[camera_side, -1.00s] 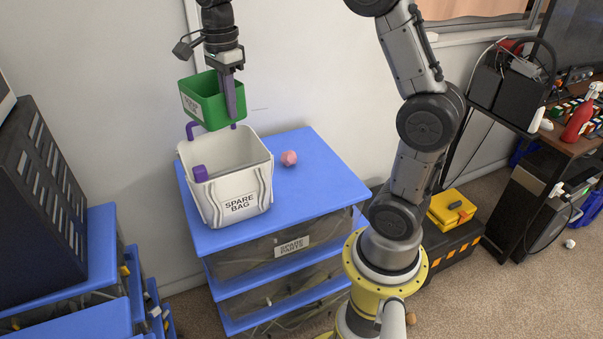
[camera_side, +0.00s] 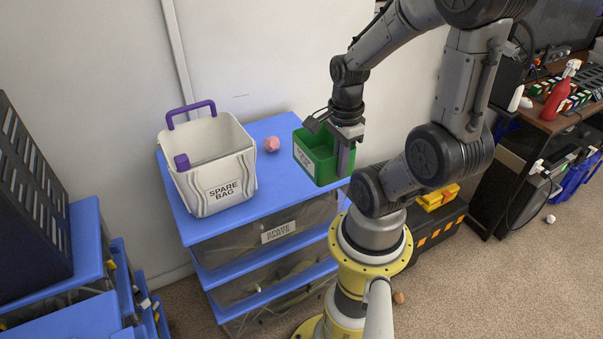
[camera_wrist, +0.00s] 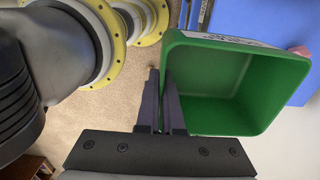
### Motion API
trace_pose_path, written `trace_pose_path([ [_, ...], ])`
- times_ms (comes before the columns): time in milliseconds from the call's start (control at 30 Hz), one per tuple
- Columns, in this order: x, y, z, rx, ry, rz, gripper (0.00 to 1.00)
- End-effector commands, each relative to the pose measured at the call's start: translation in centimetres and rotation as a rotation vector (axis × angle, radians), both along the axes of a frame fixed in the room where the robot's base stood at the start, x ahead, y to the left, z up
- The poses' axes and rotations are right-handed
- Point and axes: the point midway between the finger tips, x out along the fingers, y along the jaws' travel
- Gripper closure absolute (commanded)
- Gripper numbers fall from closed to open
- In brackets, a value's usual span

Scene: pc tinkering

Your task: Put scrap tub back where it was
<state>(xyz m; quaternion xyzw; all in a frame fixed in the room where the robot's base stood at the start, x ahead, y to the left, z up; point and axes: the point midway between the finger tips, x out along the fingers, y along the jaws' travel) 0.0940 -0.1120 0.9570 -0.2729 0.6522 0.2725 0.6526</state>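The scrap tub is a green open-topped box (camera_side: 313,165) with a white label on one side. My gripper (camera_side: 345,158) is shut on its wall and holds it in the air near the right end of the blue-topped drawer unit (camera_side: 236,222). In the wrist view the tub (camera_wrist: 225,88) looks empty, and the fingers of my gripper (camera_wrist: 167,90) pinch its left wall. The label text is too small to read.
A white bin labelled SPARE BAG (camera_side: 215,175), with purple handles, stands on the left of the blue top. A pink lump (camera_side: 271,144) lies behind it to the right. The front right of the blue top is clear. A black case with yellow items (camera_side: 437,197) stands on the floor at right.

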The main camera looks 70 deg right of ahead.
Motion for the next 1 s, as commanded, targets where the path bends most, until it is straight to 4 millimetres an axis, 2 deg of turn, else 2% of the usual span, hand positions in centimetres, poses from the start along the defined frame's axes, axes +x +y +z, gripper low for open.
trace_pose_path([
  [167,0.3,-0.7,-0.9,0.001,0.001,-0.006,1.00],
  [567,5.4,-7.0,-4.6,0.003,0.003,-0.006,1.00],
  [700,6.7,-8.5,-7.3,0.004,0.003,-0.006,1.00],
  [800,7.4,-9.3,-8.6,0.003,0.003,-0.006,1.00],
  [1000,8.1,-10.2,-9.8,0.000,0.000,-0.006,1.00],
])
